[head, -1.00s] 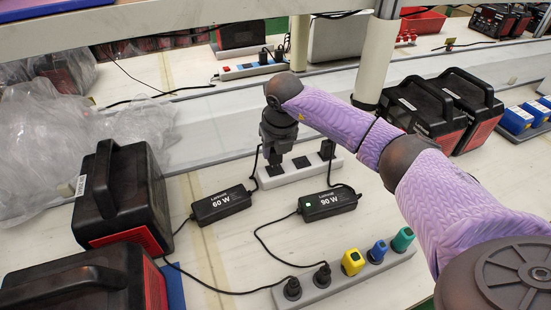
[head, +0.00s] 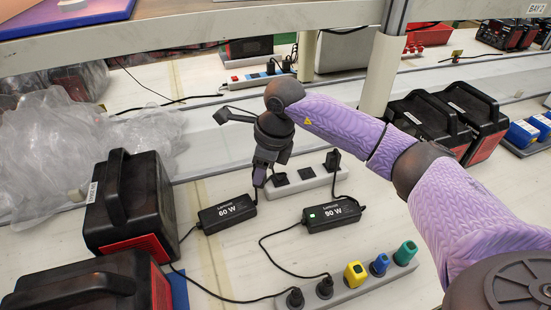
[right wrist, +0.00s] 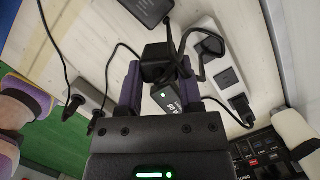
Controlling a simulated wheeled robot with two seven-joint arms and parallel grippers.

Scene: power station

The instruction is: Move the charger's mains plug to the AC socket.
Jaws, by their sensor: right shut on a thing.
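My right gripper (head: 260,178) points down just left of the white socket strip (head: 318,182), above the table. In the right wrist view its two fingers (right wrist: 157,85) are shut on a black mains plug (right wrist: 156,58), with a cable by it. The plug is mostly hidden in the head view. The 60 W charger (head: 227,213) lies below and left of the gripper; a cable rises from it toward the gripper. The 90 W charger (head: 332,215) lies to the right, its green light lit. A black plug (head: 331,160) stands in the strip's far end. My left gripper is not in view.
Two black-and-red power units (head: 128,205) (head: 90,285) stand at the left. A grey holder (head: 345,295) with black, yellow, blue and green connectors is in front. Plastic bags (head: 60,145) lie back left. A shelf edge and post (head: 382,75) stand behind. Cables cross the table.

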